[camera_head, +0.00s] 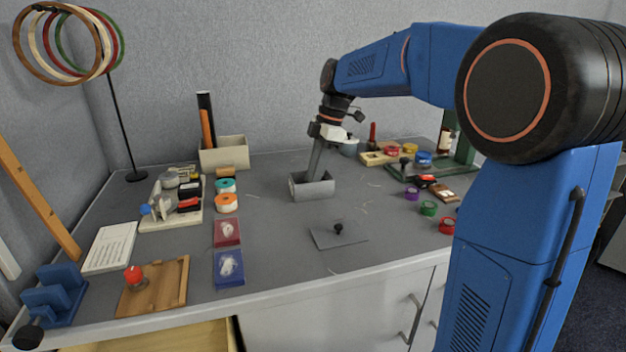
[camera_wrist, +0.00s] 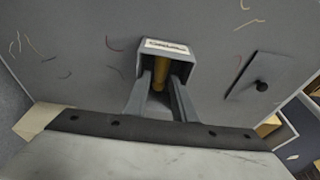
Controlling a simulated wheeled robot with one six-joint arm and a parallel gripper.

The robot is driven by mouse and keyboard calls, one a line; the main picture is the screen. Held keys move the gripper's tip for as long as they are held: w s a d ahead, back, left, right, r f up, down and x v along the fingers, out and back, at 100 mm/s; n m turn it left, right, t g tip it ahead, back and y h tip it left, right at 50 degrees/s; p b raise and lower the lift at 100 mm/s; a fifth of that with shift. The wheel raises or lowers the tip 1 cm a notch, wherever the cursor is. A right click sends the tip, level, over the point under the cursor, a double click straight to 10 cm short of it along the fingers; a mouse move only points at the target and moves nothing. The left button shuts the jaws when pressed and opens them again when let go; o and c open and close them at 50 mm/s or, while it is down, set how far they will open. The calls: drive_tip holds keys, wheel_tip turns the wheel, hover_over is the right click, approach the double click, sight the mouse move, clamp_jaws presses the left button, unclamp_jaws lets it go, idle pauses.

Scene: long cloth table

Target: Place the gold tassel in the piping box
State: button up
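The piping box is a small open grey box (camera_head: 314,190) in the middle of the table, with a pale label on its wall in the wrist view (camera_wrist: 190,50). My gripper (camera_head: 315,178) points down into it, and its two fingers reach inside the box in the wrist view (camera_wrist: 162,82). The gold tassel (camera_wrist: 161,66) shows as a yellow-gold strip between the fingertips, inside the box walls. I cannot tell whether the fingers press on it or stand just apart from it. The tassel is hidden in the head view.
A flat grey lid with a black knob (camera_head: 338,232) lies in front of the box. Ribbon rolls (camera_head: 227,203) and a tray of tools (camera_head: 172,205) are to the left. Coloured spools (camera_head: 428,208) lie to the right. Loose threads are scattered on the otherwise clear cloth around the box.

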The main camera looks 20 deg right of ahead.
drive_tip(key=v, duration=1)
drive_tip(key=shift+r, duration=0.2)
drive_tip(key=shift+s+d, duration=0.1)
